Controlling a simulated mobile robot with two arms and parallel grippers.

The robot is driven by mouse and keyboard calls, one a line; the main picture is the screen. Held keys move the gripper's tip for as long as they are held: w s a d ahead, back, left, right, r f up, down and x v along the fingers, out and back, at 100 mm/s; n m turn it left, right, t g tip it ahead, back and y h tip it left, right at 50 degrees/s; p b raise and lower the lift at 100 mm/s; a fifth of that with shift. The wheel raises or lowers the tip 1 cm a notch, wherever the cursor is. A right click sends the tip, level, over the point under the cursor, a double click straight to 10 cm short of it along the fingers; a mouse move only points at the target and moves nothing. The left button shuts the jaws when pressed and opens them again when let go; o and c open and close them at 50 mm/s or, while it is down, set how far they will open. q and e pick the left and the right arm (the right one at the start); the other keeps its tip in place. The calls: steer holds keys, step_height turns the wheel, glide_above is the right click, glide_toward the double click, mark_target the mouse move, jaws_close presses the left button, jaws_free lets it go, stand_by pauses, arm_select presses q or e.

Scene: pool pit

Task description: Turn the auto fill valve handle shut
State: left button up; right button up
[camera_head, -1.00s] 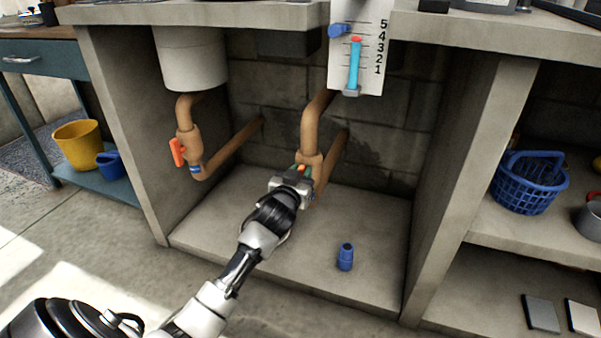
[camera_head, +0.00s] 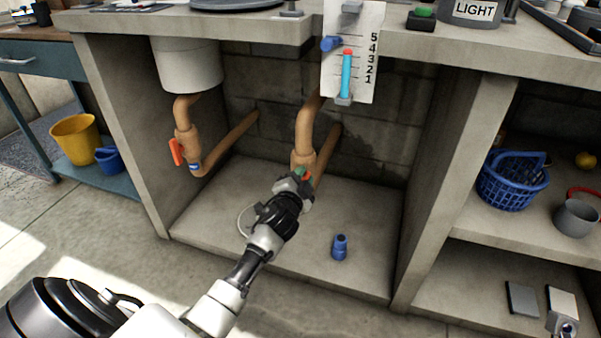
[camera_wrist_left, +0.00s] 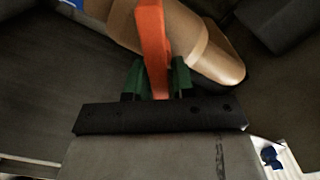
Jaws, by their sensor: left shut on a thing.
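My left gripper (camera_head: 301,175) is at the valve on the middle tan pipe (camera_head: 306,125) under the counter. In the left wrist view its green finger pads (camera_wrist_left: 156,80) are shut on an orange valve handle (camera_wrist_left: 153,40). The handle stands upright in that picture, crossing in front of the tan pipe (camera_wrist_left: 185,40). In the head view the gripper hides most of this handle and part of the valve body. A second valve with an orange-red handle (camera_head: 176,152) is on the left pipe (camera_head: 184,120), apart from my gripper. I see no label naming either valve. My right gripper does not show.
A blue fitting (camera_head: 340,247) stands on the cabinet floor right of my arm. A level gauge (camera_head: 360,85) hangs above the middle pipe. The concrete partition (camera_head: 452,170) bounds the right side; a blue basket (camera_head: 512,182) sits beyond it. The cabinet floor front is mostly clear.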

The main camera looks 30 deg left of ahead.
arm_select(q)
steer(key=m, duration=0.2)
steer(key=f+m, duration=0.1)
steer(key=m, duration=0.1)
steer(key=shift+d+m, duration=0.2)
steer(key=shift+m, duration=0.1)
steer(key=shift+f+m, duration=0.25)
steer(key=shift+m, duration=1.05)
jaws_close()
steer(key=o, duration=0.9)
jaws_free()
